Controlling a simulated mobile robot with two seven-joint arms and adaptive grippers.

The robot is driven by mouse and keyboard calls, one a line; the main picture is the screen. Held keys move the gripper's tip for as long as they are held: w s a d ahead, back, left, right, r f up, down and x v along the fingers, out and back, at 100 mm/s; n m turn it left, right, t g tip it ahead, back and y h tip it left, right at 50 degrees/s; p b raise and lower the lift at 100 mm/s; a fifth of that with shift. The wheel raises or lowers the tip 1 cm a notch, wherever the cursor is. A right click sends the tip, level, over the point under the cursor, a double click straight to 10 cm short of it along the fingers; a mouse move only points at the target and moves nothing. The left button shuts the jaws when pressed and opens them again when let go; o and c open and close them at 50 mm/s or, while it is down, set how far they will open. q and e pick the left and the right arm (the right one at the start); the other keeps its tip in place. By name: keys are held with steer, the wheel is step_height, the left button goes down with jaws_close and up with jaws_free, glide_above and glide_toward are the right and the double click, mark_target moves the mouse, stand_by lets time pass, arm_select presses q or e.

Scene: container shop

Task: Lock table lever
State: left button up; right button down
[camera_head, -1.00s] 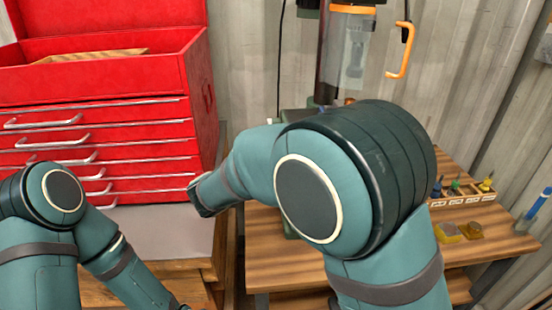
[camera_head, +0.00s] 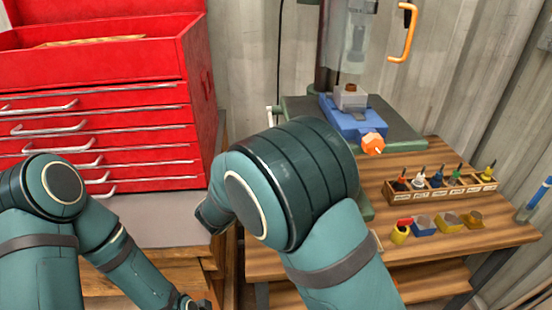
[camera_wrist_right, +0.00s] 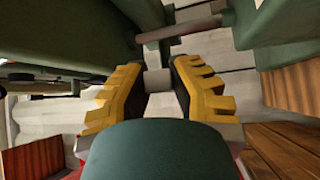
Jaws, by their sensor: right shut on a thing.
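The drill press table (camera_head: 408,131) is a dark green plate with a blue vise (camera_head: 352,122) on it. In the right wrist view, the yellow-padded fingers of my right gripper (camera_wrist_right: 157,82) are shut on a short pale grey cylinder, which I take as the table lever (camera_wrist_right: 157,79). Green machine parts surround it. In the head view my right arm hides this gripper and the held lever. My left gripper (camera_head: 186,303) is at the bottom edge, away from the drill press; its fingers are too unclear to judge.
A red tool chest (camera_head: 100,120) stands at left. An orange hook handle (camera_head: 403,40) hangs at the back wall. My right arm covers the bench's middle.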

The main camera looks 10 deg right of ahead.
steer(key=shift+d+r, duration=0.1)
steer(key=c, duration=0.8)
jaws_free()
steer(key=shift+w, duration=0.1)
steer(key=v, duration=0.7)
steer(key=shift+s, duration=0.25)
